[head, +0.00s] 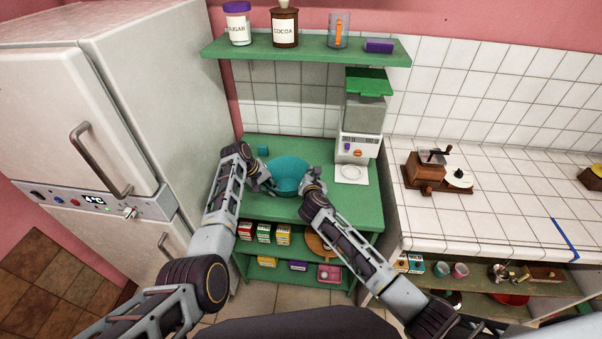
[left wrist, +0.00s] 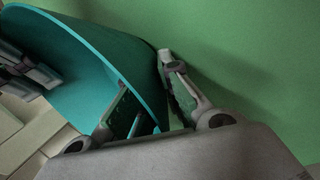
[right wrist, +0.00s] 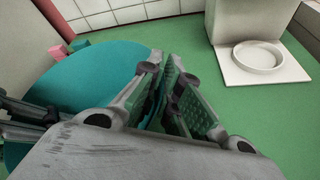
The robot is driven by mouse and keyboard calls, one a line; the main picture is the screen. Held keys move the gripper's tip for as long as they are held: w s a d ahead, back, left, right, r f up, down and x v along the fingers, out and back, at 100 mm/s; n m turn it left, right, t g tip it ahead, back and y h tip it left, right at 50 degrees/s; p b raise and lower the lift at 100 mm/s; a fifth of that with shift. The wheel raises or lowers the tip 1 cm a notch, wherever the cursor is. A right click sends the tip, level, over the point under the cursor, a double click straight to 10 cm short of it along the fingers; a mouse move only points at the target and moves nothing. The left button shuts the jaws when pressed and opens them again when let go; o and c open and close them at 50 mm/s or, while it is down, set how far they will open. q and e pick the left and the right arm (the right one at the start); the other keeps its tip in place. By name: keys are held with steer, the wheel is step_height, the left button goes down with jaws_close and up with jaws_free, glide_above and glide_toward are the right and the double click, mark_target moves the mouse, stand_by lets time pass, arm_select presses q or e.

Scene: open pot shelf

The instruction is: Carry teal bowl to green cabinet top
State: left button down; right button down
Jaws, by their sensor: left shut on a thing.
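The teal bowl (head: 288,174) is between my two grippers, over or on the green cabinet top (head: 300,140); I cannot tell whether its base touches. My left gripper (head: 264,186) is shut on the bowl's left rim; the bowl (left wrist: 95,55) fills the upper left of the left wrist view. My right gripper (head: 311,187) is at the bowl's right rim. In the right wrist view, its fingers (right wrist: 163,85) are close together around the rim of the bowl (right wrist: 90,80); whether they press on it is unclear. The bowl's underside is hidden.
A white dispenser (head: 358,148) with a plate stands at the right of the cabinet top. A small teal cube (head: 263,150) sits at the back left. A green shelf (head: 310,49) with jars is above. The fridge (head: 150,90) is left, a tiled counter (head: 500,210) right.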

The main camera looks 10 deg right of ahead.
arm_select(q)
steer(key=shift+s+a+f+b, duration=0.15)
steer(key=shift+f+b, duration=0.35)
steer(key=shift+f, duration=0.25)
arm_select(e)
steer(key=shift+w+d+f, duration=0.1)
steer(key=shift+d+f, duration=0.1)
steer(key=shift+f, duration=0.2)
arm_select(q)
steer(key=c, duration=1.6)
jaws_free()
steer(key=shift+r, duration=0.1)
arm_select(e)
steer(key=c, duration=1.7)
jaws_free()
steer(key=shift+o, duration=0.3)
steer(key=shift+a, duration=0.1)
arm_select(q)
steer(key=shift+r, duration=0.1)
steer(key=shift+r, duration=0.1)
arm_select(e)
steer(key=shift+f, duration=0.1)
arm_select(q)
steer(key=v, duration=1.1)
steer(key=shift+r, duration=0.35)
steer(key=shift+a, duration=0.1)
